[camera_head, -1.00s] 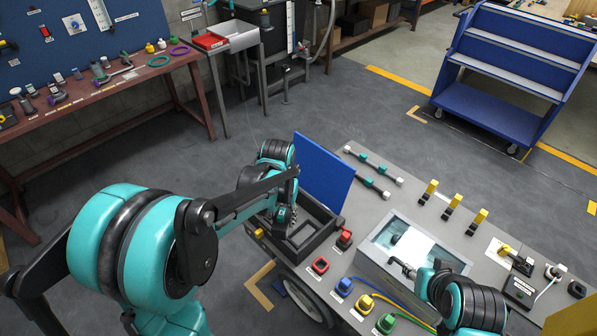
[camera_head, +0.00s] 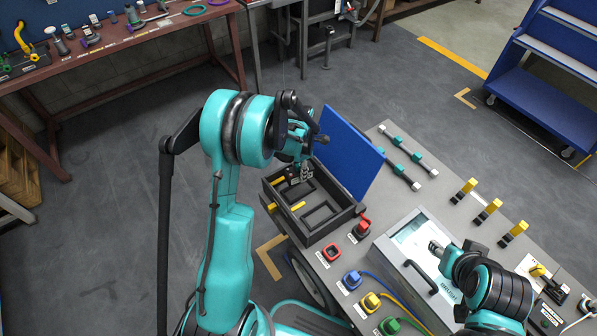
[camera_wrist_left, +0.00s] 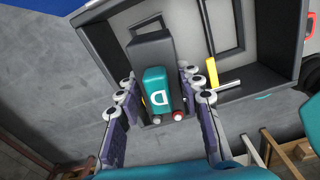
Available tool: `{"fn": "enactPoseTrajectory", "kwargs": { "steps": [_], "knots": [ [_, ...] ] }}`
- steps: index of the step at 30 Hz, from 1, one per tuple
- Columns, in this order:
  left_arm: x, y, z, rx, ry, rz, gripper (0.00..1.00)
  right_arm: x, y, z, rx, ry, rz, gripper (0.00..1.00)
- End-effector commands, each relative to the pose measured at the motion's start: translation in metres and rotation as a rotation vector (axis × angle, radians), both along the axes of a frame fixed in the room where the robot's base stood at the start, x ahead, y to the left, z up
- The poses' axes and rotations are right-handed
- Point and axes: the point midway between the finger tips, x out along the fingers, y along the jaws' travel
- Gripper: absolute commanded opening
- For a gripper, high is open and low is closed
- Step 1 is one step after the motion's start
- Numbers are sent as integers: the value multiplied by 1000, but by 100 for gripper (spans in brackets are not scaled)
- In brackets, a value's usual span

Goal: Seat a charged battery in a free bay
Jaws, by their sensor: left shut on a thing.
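My left gripper (camera_head: 294,180) is over the back left part of a black open box with framed bays (camera_head: 355,208). In the left wrist view its fingers (camera_wrist_left: 162,95) are shut on a battery with a dark grey body and a teal end (camera_wrist_left: 156,86) marked "D". One red and one grey terminal show on the near end. The battery lies at the box's bays; I cannot tell how deep it sits. An empty framed bay (camera_head: 321,216) shows beside it. My right gripper (camera_head: 436,248) is by a glass-topped case (camera_head: 405,235); its fingers are too small to read.
A raised blue lid (camera_head: 350,155) stands behind the box. Yellow bars (camera_head: 298,206) are at its near side. Red, blue, yellow and green connectors (camera_head: 352,280) line the bench front. Yellow-topped posts (camera_head: 488,209) stand at the right. A blue trolley (camera_head: 550,110) is beyond.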

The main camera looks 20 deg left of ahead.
Motion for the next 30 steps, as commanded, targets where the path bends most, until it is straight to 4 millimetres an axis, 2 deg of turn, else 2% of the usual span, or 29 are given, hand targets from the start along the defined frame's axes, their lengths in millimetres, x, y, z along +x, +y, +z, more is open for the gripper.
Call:
{"fn": "enactPoseTrajectory", "kwargs": {
  "steps": [3, 6, 14, 24, 30],
  "knots": [
    [2, 5, -8, 0, 0, 116, 0, 0, 0, -2, 0, 0, 0, 40],
    [3, 6, -12, 0, 0, 161, 0, 0, 0, -2, 0, 0, 0, 40],
    [3, 6, -25, 0, 0, 168, 0, 0, 0, -11, 0, 0, 0, 40],
    [3, 6, -62, 0, 0, 166, 0, 0, 0, -33, 0, 0, 0, 40],
    [3, 6, -77, 0, 0, 166, 0, 0, 0, -41, 0, 0, 0, 40]
  ]
}}
